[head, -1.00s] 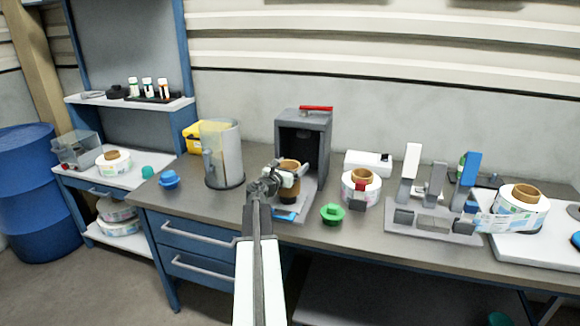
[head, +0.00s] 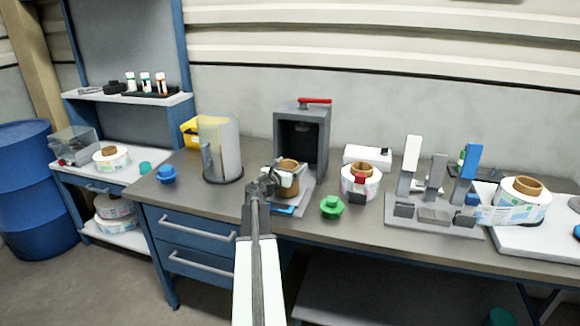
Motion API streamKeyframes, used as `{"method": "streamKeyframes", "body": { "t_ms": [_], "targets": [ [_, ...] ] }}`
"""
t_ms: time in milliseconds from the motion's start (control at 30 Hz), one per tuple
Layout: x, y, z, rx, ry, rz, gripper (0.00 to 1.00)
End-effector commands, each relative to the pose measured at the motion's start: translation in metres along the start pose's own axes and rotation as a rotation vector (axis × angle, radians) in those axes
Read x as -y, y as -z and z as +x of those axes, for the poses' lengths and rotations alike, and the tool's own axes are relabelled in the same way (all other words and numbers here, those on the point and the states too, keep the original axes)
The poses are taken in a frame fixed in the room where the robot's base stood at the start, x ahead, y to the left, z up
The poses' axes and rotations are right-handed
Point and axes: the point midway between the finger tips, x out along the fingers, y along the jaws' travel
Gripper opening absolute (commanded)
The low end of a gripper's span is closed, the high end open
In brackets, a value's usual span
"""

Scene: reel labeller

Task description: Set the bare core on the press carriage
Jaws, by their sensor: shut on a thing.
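The bare core (head: 289,187) is a brown cardboard tube, upright, in front of the press (head: 302,135), a dark grey box with a red lever on top. My gripper (head: 287,178) is shut on the core near its upper part. The press carriage (head: 303,200) is the grey plate sticking out of the press, with a blue piece at its front edge. The core is over or on this carriage; my gripper and arm hide part of it, and I cannot tell whether its bottom touches the plate.
A clear cylinder (head: 220,150) stands left of the press. A green knobbed piece (head: 332,207) and a label roll (head: 361,183) are close on the right. A grey fixture with upright levers (head: 437,195) stands further right. A blue knobbed piece (head: 167,175) lies at the bench's left.

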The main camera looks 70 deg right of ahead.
Motion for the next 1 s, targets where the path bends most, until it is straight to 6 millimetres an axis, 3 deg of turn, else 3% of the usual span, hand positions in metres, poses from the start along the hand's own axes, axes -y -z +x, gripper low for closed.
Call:
{"method": "streamKeyframes", "body": {
  "t_ms": [1000],
  "targets": [
    [-0.002,0.010,0.000,0.000,-0.002,0.000,0.39]
  ]
}}
